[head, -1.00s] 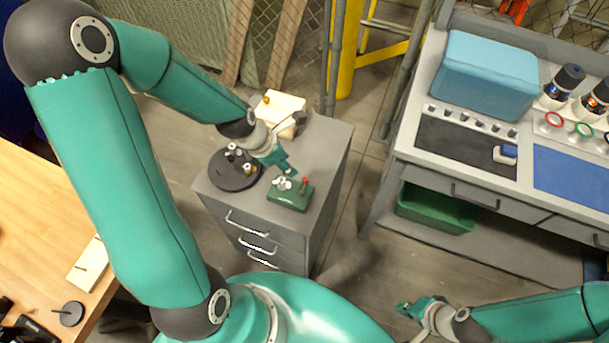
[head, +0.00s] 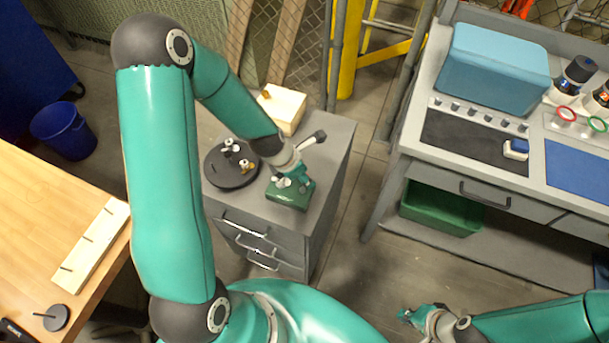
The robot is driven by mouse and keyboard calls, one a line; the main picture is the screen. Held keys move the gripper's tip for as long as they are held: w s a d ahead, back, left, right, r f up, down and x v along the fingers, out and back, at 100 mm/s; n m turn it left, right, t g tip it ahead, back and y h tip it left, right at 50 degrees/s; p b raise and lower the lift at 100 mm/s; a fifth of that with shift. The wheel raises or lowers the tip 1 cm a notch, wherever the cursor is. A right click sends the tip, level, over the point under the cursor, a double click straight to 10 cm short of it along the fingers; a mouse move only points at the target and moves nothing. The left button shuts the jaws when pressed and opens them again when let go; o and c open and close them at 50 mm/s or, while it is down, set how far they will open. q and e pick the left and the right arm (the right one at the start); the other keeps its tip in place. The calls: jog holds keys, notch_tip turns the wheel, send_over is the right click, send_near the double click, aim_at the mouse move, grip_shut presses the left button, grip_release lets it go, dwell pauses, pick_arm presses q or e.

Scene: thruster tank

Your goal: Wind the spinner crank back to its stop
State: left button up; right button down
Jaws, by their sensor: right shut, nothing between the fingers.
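A small green box (head: 288,196) with pale metal knobs on top stands on the grey drawer cabinet (head: 335,165). I take it for the spinner unit. My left gripper (head: 300,186) reaches down over its right part, where it covers most of the top. The crank is largely hidden behind the gripper, so I cannot tell its angle or whether the fingers hold it. My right gripper (head: 407,314) is shut and empty, low over the floor, far from the box.
A dark round disc (head: 222,172) with small fittings stands left of the box. A wooden block (head: 285,108) is behind it. The workbench (head: 405,165) is at right, the wooden table (head: 50,215) at left. Open floor lies between cabinet and workbench.

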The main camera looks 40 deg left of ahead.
pick_arm(q)
grip_shut()
dwell(0.4)
